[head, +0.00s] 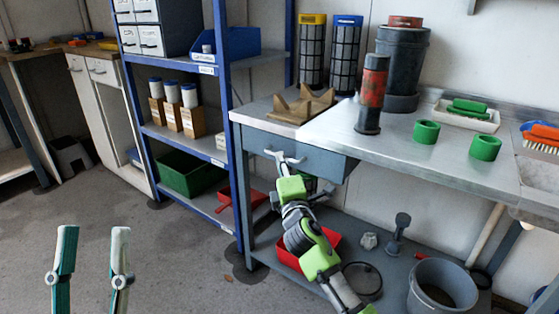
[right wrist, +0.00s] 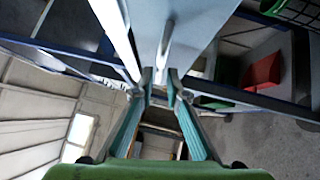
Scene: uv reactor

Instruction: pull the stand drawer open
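The stand drawer (head: 318,161) has a plain blue-grey front under the left end of the steel worktop. Whether it stands slightly out is hard to tell. Its light metal handle (right wrist: 166,42) runs down between the fingertips in the right wrist view. My right gripper (head: 285,160) is at the drawer front in the head view, and its fingers (right wrist: 160,78) are drawn close together around the handle bar. My left gripper (head: 94,229) is open and empty, over the floor at the lower left, far from the drawer.
A blue shelf rack (head: 240,150) with bins stands just left of the stand. Below the drawer are a red tray (head: 290,262) and a grey bucket (head: 443,288). A wooden holder (head: 300,104) sits on top. The floor in front is clear.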

